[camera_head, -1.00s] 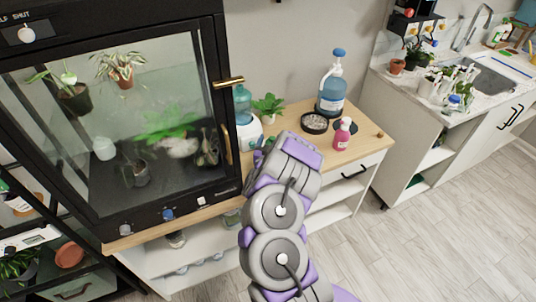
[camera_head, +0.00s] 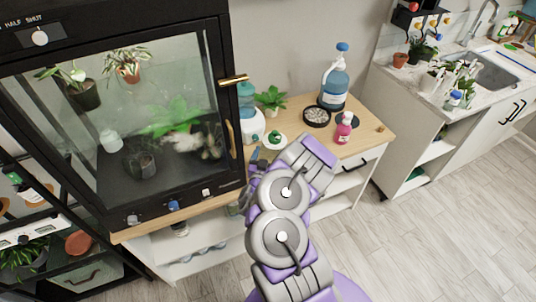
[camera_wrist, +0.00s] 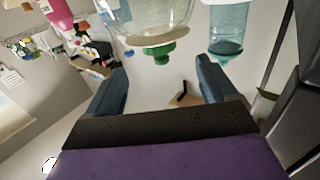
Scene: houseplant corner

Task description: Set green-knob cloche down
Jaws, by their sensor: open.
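The green-knob cloche (camera_head: 275,141) stands on the wooden counter (camera_head: 300,108), its green knob up, seen as a pale round shape. In the wrist view, which looks turned over, its clear glass dome (camera_wrist: 150,22) is at the top with the green knob (camera_wrist: 157,53) pointing down the picture. My gripper (camera_head: 257,158) is just left and in front of the cloche. In the wrist view my gripper (camera_wrist: 163,82) has its two blue fingers wide apart with nothing between the pads; the knob is beyond the tips. What lies under the cloche's rim is unclear.
A black glass-fronted plant cabinet (camera_head: 222,130) with a gold handle (camera_head: 234,80) stands close left. Behind the cloche are a blue-topped white dispenser (camera_head: 247,108) and a potted plant (camera_head: 271,98). A pebble dish (camera_head: 316,116), blue pump bottle (camera_head: 334,82) and pink bottle (camera_head: 344,128) stand right.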

